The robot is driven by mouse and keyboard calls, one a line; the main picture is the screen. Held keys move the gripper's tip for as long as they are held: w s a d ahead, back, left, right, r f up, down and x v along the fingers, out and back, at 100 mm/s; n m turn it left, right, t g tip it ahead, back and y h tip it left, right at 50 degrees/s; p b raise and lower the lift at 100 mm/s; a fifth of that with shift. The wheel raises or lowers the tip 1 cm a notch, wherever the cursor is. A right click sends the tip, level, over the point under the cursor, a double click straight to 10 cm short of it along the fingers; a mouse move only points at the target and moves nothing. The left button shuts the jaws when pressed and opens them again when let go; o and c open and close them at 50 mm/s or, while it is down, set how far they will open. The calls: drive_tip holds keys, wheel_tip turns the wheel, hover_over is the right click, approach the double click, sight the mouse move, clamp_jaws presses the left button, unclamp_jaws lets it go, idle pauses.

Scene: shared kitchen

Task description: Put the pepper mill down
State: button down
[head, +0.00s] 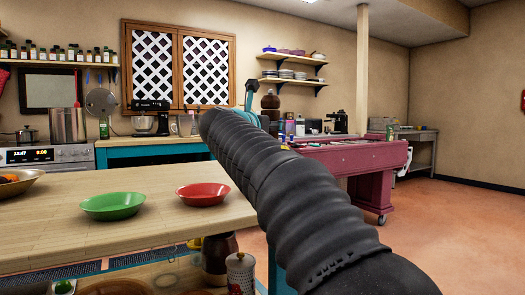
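A dark brown turned shape with a round knob on top, which looks like the pepper mill (270,101), shows upright just beyond the end of my arm in the head view. Its lower part is hidden. My gripper (251,98) is mostly hidden behind my black-sleeved arm; only a teal and dark part shows, just left of the mill. The mill and this part appear close together, but I cannot tell whether the fingers are closed around it.
A wooden-topped counter (90,225) holds a green bowl (112,206) and a red bowl (203,194), with bare wood around them. A dark red wheeled cart (352,158) stands beyond my arm at right. Open floor (455,215) lies at far right.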

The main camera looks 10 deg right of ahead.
drive_tip(key=shift+w+a+f, duration=0.3)
drive_tip(key=shift+a+f, duration=0.3)
drive_tip(key=shift+a, duration=0.3)
drive_tip(key=shift+f+b, duration=0.95)
drive_tip(key=shift+f, duration=1.05)
drive_tip(key=shift+c, duration=2.4)
unclamp_jaws()
drive_tip(key=shift+f, duration=0.1)
drive_tip(key=shift+s, duration=0.1)
drive_tip(key=v, duration=1.2)
